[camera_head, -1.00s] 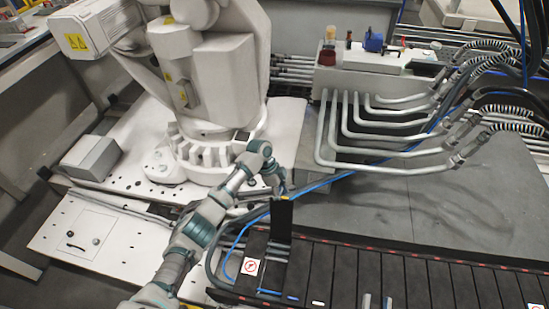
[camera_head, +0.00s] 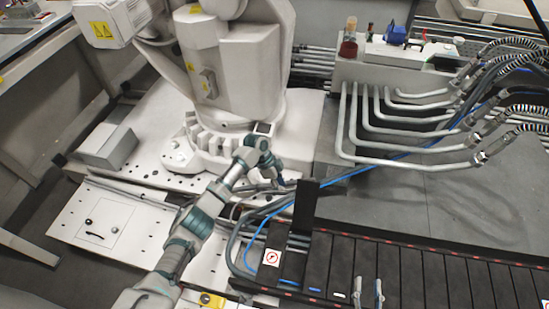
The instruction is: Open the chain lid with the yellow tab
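The dark cable chain (camera_head: 420,265) runs along the lower right, its top made of several black lids. One black lid (camera_head: 306,207) stands upright near the chain's left end, with an opening showing cables beside it. My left arm reaches up from the bottom. Its gripper (camera_head: 281,181) is just left of the upright lid's top; its fingers are small and dark, and I cannot tell whether they are apart. My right gripper (camera_head: 368,292) shows as two grey fingertips over the chain at the bottom edge, apart with nothing seen between them. A small yellow piece (camera_head: 210,300) shows at the bottom edge, left of the chain.
Grey pipes (camera_head: 400,160) and a blue cable (camera_head: 345,175) run behind the chain. A grey box (camera_head: 106,147) sits at left. Grey floor lies behind the chain at right.

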